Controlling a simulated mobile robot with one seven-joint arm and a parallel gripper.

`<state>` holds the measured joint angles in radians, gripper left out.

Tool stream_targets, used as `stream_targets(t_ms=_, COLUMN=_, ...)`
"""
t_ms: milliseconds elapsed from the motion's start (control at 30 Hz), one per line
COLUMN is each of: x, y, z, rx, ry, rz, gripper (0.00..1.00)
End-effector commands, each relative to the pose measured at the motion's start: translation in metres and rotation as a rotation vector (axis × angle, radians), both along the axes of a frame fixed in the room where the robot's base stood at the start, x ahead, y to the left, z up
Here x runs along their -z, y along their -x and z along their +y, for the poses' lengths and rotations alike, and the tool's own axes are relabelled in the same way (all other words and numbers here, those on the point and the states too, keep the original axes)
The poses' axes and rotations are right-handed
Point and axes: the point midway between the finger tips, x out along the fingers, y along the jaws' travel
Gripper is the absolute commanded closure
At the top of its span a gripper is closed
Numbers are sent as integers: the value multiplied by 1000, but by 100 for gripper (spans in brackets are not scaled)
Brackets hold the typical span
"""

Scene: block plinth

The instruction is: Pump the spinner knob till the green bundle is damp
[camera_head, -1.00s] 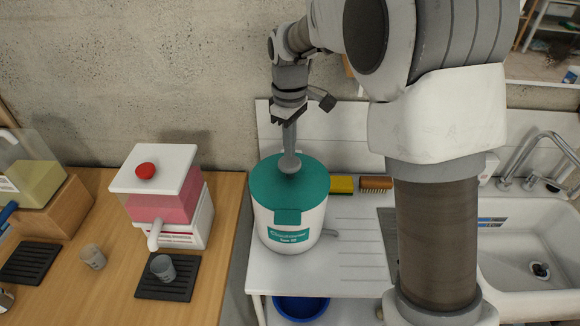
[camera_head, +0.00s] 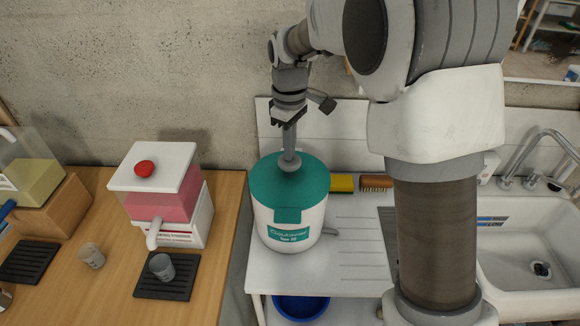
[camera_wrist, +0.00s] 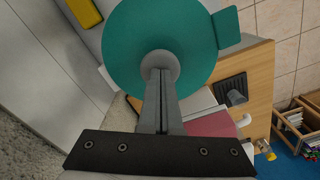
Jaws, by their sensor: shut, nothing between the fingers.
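The spinner is a white drum with a teal lid (camera_head: 262,183) and a teal label, standing upright on the white counter. Its grey round knob (camera_head: 289,162) is at the middle of the lid. In the wrist view, the knob (camera_wrist: 160,61) shows around my fingertips, with the teal lid (camera_wrist: 125,40) behind it. My gripper (camera_head: 289,152) points straight down, its fingers together and empty, with the tips at the top of the knob. My gripper (camera_wrist: 161,76) also shows shut in the wrist view. The green bundle is not visible; the closed lid hides the drum's inside.
A yellow sponge (camera_head: 342,183) and a brown brush (camera_head: 376,183) lie behind the spinner. A sink (camera_head: 510,293) is at the right. A blue basin (camera_head: 301,306) is below the counter. A pink dispenser (camera_head: 178,206) and cups stand on the wooden table at left.

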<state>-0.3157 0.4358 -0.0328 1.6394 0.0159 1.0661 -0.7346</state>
Motion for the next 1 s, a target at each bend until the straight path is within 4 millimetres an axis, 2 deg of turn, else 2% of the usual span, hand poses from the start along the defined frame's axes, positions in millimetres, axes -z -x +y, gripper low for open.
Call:
stream_targets(t_ms=600, x=39, y=1, z=0, rx=0, ry=1, rz=2, gripper=100)
stream_targets(t_ms=767, x=32, y=1, z=0, rx=0, ry=1, rz=3, gripper=100)
stream_targets(t_ms=1000, x=9, y=1, z=0, rx=-1, ry=1, rz=4, gripper=100)
